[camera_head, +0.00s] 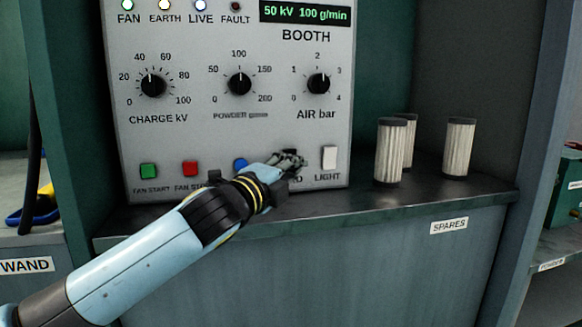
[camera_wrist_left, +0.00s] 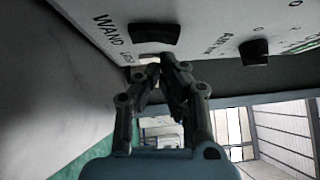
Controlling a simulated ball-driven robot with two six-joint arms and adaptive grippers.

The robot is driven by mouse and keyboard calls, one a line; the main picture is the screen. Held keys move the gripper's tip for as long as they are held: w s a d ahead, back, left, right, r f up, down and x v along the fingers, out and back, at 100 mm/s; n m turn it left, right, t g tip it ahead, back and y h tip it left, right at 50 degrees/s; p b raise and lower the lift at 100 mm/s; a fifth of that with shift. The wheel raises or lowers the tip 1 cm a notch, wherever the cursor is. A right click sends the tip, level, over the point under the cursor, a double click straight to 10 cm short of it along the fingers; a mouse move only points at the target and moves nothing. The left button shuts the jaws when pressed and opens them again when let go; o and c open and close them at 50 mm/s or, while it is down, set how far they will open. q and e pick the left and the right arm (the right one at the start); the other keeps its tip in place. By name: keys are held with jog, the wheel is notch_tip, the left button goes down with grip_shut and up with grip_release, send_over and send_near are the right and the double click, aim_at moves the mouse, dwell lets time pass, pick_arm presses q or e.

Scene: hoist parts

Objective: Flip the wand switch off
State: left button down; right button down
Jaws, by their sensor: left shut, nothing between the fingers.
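The wand switch (camera_wrist_left: 155,33) is a dark rocker on the panel, beside the WAND label in the left wrist view. In the head view my left gripper covers most of it, and only the end of its label shows. I cannot tell which way it is set. My left gripper (camera_head: 299,160) reaches in from the left, low at the front of the booth panel (camera_head: 190,45). Its fingers are shut and empty. In the left wrist view the fingertips (camera_wrist_left: 163,64) are close to the switch and the light switch; contact is unclear. My right gripper is not in view.
The white light switch (camera_head: 329,157) is just right of my left gripper. The red button (camera_head: 190,168) and partly covered blue button (camera_head: 240,163) are left. Knobs sit above, including the air knob (camera_head: 318,83). Pleated filters (camera_head: 391,153) stand on the shelf at right.

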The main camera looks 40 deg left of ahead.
pick_arm(q)
jog(key=shift+w+a, duration=0.3)
jog(key=shift+a, duration=0.05)
jog(key=shift+r, duration=0.1)
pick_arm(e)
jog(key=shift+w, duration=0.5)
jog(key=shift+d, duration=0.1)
